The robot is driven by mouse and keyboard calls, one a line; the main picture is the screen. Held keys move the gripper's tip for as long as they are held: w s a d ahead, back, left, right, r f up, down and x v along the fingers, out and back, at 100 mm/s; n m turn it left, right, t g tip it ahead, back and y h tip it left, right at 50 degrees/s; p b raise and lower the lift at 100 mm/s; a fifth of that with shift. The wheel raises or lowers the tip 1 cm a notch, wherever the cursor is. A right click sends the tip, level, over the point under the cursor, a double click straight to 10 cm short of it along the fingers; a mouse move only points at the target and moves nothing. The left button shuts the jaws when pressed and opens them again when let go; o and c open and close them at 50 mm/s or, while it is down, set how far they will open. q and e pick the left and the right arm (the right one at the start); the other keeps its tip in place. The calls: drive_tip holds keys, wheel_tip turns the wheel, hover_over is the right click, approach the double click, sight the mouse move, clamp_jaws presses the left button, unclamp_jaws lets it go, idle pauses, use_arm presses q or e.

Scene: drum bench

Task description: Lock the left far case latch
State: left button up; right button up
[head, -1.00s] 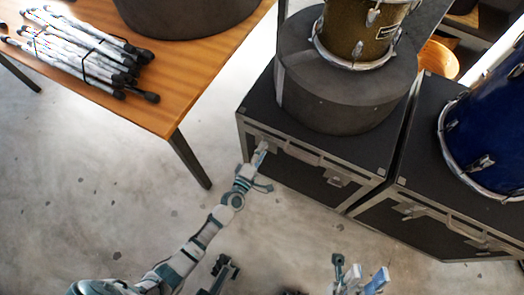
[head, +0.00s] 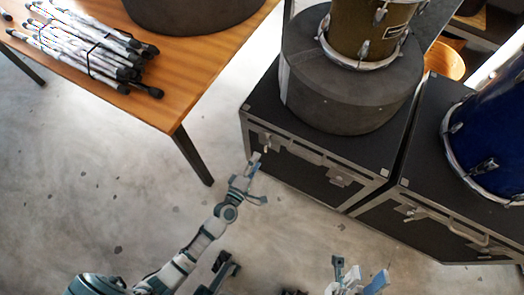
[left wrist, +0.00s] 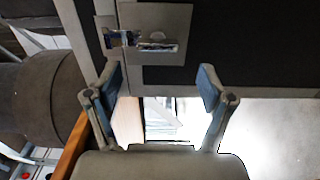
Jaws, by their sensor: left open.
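The dark case (head: 308,184) with metal edges stands on the floor. Its front has a left latch (head: 268,143) and another latch (head: 340,179) to the right, with a handle between. My left gripper (head: 260,180) is open and empty, just in front of the left part of the case, apart from the latch. In the left wrist view the latch plate (left wrist: 150,22) lies beyond the open fingers (left wrist: 160,78). I cannot tell whether that latch is locked. My right gripper (head: 359,274) is open and empty at the bottom of the head view.
A round dark drum case (head: 345,95) with a gold drum (head: 362,38) stands on the case. A second case (head: 440,225) carrying a blue drum (head: 490,140) adjoins at right. A wooden table (head: 175,85) with bundled stands is at left. Floor between is clear.

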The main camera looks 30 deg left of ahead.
use_arm(q)
drive_tip(key=s, duration=0.6)
drive_tip(key=shift+s+a, duration=0.2)
drive_tip(key=shift+a, duration=0.05)
